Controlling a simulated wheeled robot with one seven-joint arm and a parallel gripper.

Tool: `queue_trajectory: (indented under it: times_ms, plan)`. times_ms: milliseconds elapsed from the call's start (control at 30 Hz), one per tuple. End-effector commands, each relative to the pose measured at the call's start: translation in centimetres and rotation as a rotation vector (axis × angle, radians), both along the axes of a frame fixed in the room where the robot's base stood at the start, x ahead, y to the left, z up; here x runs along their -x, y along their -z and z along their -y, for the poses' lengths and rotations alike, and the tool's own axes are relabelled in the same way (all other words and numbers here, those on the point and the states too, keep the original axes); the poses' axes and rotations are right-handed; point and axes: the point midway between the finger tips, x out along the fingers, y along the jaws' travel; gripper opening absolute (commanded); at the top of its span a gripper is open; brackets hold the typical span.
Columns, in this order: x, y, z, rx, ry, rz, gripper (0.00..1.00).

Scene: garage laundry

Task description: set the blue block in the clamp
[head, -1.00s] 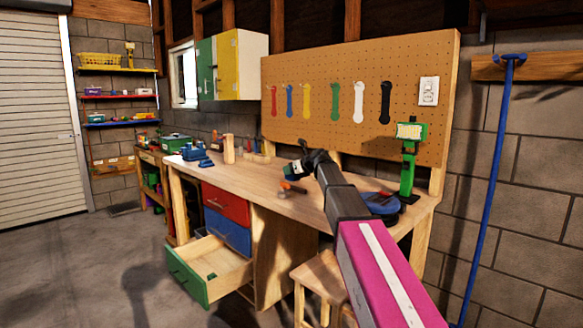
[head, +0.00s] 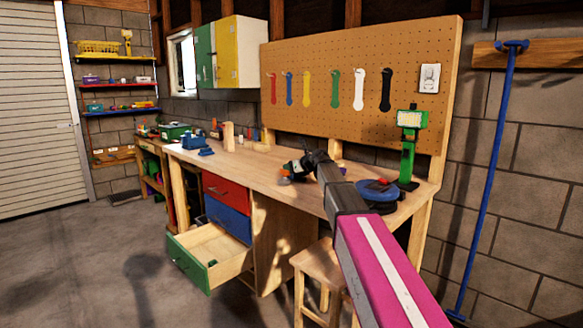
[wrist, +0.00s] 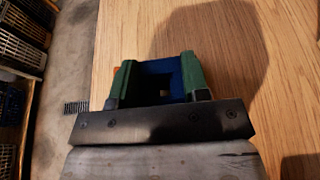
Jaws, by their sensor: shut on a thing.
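My gripper (wrist: 162,80) is shut on a blue block (wrist: 163,68), which sits between its green fingers in the wrist view. The block seems to have an opening in its middle. In the head view my gripper (head: 288,173) is over the bench's middle, near the front edge; the block cannot be made out there. The clamp appears to be the blue vise (head: 197,146) on the far left end of the bench. It stands well to the left of my gripper, apart from it.
The wooden bench top (head: 245,163) is mostly clear between my gripper and the vise. A wooden post (head: 228,136) stands just right of the vise. An orange thing (head: 285,181) shows close by my gripper. A green drawer (head: 208,258) hangs open below; a stool (head: 318,262) stands in front.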

Motion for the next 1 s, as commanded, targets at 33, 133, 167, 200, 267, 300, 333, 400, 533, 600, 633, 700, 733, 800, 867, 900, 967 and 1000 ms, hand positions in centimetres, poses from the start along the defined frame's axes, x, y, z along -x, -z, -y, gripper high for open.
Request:
queue_trajectory:
  times_ms: [33, 133, 167, 200, 267, 300, 333, 400, 533, 600, 633, 700, 733, 800, 867, 900, 967, 1000]
  plan:
    - [0.22, 1.29, 0.00, 0.030, -0.012, -0.008, 0.19]
    - [0.27, 1.68, -0.02, 0.032, -0.014, -0.010, 0.19]
    - [0.28, 1.77, -0.03, 0.033, -0.014, -0.009, 0.19]
    - [0.30, 1.85, -0.03, 0.033, -0.014, -0.011, 0.19]
    - [0.31, 1.89, -0.04, 0.033, -0.014, -0.011, 0.19]
    - [0.33, 1.90, -0.05, 0.033, -0.015, -0.011, 0.19]
    - [0.33, 1.90, -0.05, 0.033, -0.015, -0.011, 0.19]
    - [0.35, 1.90, -0.06, 0.034, -0.015, -0.010, 0.19]
    - [0.39, 1.90, -0.08, 0.034, -0.015, -0.010, 0.62]
    - [0.43, 1.91, -0.11, 0.034, -0.015, -0.010, 0.72]
    - [0.45, 1.91, -0.14, 0.033, -0.016, -0.010, 0.72]
    - [0.51, 1.92, -0.19, 0.033, -0.016, -0.010, 0.72]
    - [0.52, 1.92, -0.20, 0.033, -0.016, -0.010, 0.72]
    - [0.57, 1.93, -0.24, 0.034, -0.018, -0.010, 0.72]
    - [0.60, 1.93, -0.26, 0.034, -0.018, -0.010, 0.72]
    - [0.62, 1.94, -0.28, 0.034, -0.018, -0.010, 0.71]
    - [0.65, 1.93, -0.30, 0.034, -0.018, -0.010, 0.70]
    - [0.66, 1.93, -0.30, 0.034, -0.018, -0.010, 0.70]
